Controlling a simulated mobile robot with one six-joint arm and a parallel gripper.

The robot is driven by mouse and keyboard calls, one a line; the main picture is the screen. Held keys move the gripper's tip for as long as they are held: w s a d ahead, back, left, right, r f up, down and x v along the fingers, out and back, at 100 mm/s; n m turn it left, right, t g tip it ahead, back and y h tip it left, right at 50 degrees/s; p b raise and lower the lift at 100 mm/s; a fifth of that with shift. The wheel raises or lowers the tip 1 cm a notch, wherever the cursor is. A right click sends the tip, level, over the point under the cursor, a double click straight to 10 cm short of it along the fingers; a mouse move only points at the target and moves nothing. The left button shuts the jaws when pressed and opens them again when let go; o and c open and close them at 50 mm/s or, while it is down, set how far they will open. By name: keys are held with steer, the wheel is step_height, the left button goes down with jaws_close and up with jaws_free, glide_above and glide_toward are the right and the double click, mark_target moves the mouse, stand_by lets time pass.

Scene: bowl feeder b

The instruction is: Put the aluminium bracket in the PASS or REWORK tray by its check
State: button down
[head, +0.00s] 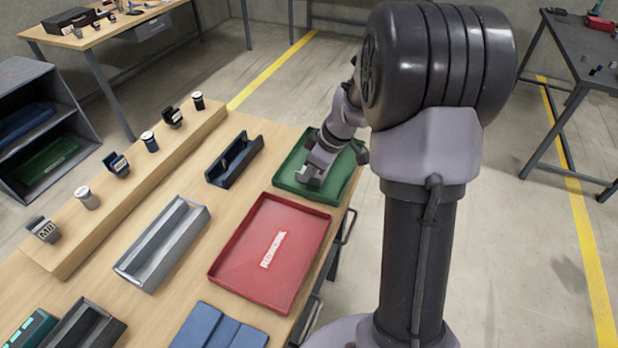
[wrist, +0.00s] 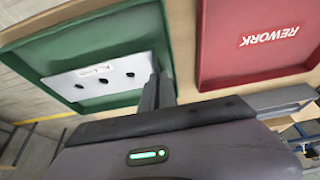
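The aluminium bracket (head: 312,180) is a pale plate with several dark holes, seen clearly in the wrist view (wrist: 98,77). It is in or just above the green tray (head: 343,184), near its left side in the head view; whether it touches the floor is unclear. My gripper (head: 320,167) is over this tray, its fingers (wrist: 157,90) close together at the bracket's edge, apparently pinching it. No label shows on the green tray (wrist: 70,42). The red REWORK tray (head: 243,272) is empty and next to the green one; it also shows in the wrist view (wrist: 225,70).
A grey channel-shaped holder (head: 140,262) and a dark blue holder (head: 222,172) stand on the wooden table (head: 112,298). A raised wooden ledge (head: 75,250) carries several small parts. Blue blocks (head: 215,330) lie at the front. My arm covers the area right of the trays.

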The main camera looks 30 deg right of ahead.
steer(key=shift+f+b, duration=0.4)
steer(key=shift+f, duration=0.7)
steer(key=c, duration=1.9)
jaws_free()
steer(key=shift+r, duration=0.1)
steer(key=shift+c, duration=0.2)
steer(key=shift+r+p, duration=0.4)
steer(key=shift+p, duration=0.2)
steer(key=p+v, duration=0.4)
steer(key=v, duration=0.7)
steer(key=s+a+r+m, duration=0.45)
steer(key=a+r, duration=0.35)
steer(key=a, duration=0.2)
steer(key=s+a+r+m+t, duration=0.2)
steer(key=s+a+m, duration=0.5)
steer(key=s, duration=0.8)
steer(key=a, duration=0.3)
steer(key=shift+s+a+h, duration=0.15)
steer(key=shift+a+h, duration=0.05)
steer(key=shift+h, duration=0.1)
